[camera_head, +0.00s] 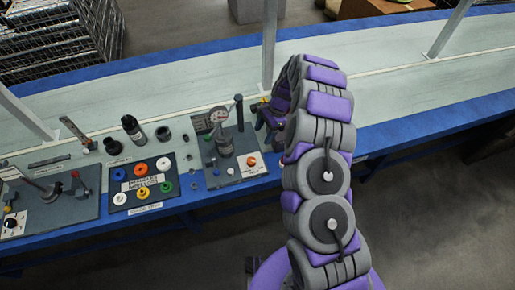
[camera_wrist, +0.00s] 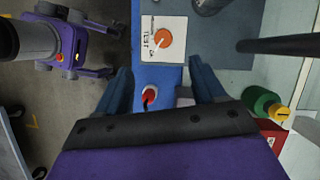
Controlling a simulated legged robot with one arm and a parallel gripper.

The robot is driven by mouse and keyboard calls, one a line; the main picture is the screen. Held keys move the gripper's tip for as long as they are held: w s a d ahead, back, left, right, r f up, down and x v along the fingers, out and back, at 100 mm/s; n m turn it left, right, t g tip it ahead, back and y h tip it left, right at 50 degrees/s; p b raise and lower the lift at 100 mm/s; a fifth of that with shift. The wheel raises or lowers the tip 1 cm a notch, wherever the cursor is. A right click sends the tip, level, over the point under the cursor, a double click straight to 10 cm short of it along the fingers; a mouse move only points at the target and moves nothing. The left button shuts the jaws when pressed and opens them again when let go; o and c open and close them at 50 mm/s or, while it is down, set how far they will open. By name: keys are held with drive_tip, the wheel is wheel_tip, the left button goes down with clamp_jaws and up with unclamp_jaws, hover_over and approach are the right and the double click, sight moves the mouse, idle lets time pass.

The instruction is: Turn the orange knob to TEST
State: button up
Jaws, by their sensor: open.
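The orange knob (camera_wrist: 164,37) sits on a white label plate (camera_wrist: 176,55) near the top of the wrist view. A white pointer line on the knob slants toward the lower left. In the head view the orange knob (camera_head: 251,161) is at the right front of a grey pump panel (camera_head: 222,178). My gripper (camera_wrist: 160,66) is open and empty. Its fingers point toward the knob and straddle the line to it, apart from it. In the head view my arm mostly hides the gripper.
A red round part (camera_wrist: 149,94) shows between my fingers. A green-and-yellow part (camera_wrist: 263,104) lies to the right. A panel of coloured discs (camera_head: 143,206) is to the left.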

drive_tip(key=w+d+f, duration=0.1)
drive_tip(key=b, duration=0.4)
approach(251, 160)
drive_tip(key=x, duration=0.8)
drive_tip(key=shift+f, duration=0.35)
drive_tip(key=shift+c, duration=0.5)
drive_tip(key=c, duration=1)
drive_tip(key=shift+o, duration=0.2)
drive_tip(key=shift+m, duration=0.3)
